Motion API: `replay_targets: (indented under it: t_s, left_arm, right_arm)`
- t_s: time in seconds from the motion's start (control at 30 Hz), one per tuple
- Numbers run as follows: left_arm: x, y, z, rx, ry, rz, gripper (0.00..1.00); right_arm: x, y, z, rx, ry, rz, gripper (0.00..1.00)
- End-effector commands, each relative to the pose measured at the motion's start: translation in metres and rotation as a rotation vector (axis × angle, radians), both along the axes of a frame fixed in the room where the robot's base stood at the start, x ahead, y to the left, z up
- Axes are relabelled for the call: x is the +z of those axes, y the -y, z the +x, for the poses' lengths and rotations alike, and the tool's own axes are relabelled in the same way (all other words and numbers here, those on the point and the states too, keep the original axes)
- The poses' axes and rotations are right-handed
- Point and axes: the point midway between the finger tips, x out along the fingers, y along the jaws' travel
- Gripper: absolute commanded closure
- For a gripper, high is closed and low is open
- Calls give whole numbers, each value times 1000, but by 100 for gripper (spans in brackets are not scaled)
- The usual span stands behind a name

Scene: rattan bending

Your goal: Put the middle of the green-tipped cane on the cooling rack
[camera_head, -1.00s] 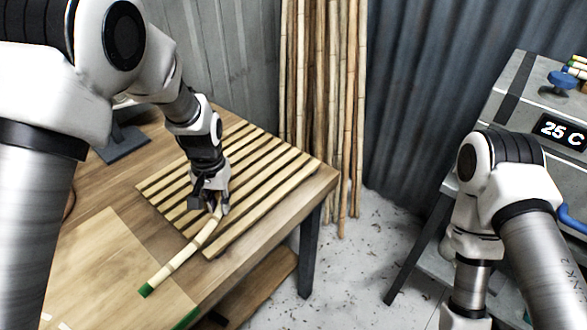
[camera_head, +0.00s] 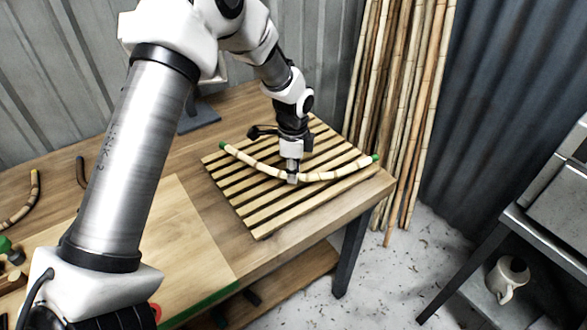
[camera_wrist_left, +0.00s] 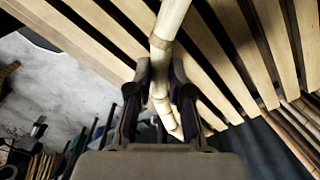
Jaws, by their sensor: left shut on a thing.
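The green-tipped cane (camera_head: 335,174) is a pale, curved bamboo piece with a green tip at each end. It lies across the slatted wooden cooling rack (camera_head: 262,220), or very close above it; I cannot tell whether it touches. My left gripper (camera_head: 292,177) points down and is shut on the cane near its middle. In the left wrist view the cane (camera_wrist_left: 168,30) runs between the two dark fingers of my left gripper (camera_wrist_left: 160,92), with the rack's slats (camera_wrist_left: 235,45) behind it. My right gripper is out of view.
The rack sits at the right end of the wooden table (camera_head: 220,255). More curved canes (camera_head: 22,208) lie at the far left. Upright bamboo poles (camera_head: 405,110) stand behind the table's right edge. A grey bench (camera_head: 545,225) stands at right, with floor between.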

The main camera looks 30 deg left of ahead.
Motion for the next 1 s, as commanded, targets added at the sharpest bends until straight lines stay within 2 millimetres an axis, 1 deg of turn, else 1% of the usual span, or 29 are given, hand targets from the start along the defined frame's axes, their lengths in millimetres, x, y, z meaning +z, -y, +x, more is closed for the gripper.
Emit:
replay_targets:
  t_s: [0.03, 0.1, 0.17, 0.3, 0.37, 0.73, 0.77, 0.8, 1.0]
  left_arm:
    - [1, -5, 9, 1, 1, 0, 100]
    - [-1, -10, 16, 0, -1, 1, 100]
    - [-6, -12, 19, -1, -3, 1, 100]
    - [-28, -11, 18, -1, -4, 1, 100]
    - [-35, -11, 18, -1, -2, 0, 100]
    - [-43, -11, 18, -1, 0, 0, 100]
    - [-42, -11, 18, 0, 0, 0, 70]
    - [-42, -11, 18, 0, 0, 0, 55]
    - [-41, -11, 18, 0, 0, 0, 55]
  right_arm:
    - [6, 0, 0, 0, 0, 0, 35]
    - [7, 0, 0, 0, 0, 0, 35]
    - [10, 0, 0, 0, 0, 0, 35]
    - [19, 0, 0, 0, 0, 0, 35]
    - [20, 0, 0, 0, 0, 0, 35]
    - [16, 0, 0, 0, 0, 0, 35]
    - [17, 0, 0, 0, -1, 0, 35]
    - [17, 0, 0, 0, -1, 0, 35]
    - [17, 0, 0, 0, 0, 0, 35]
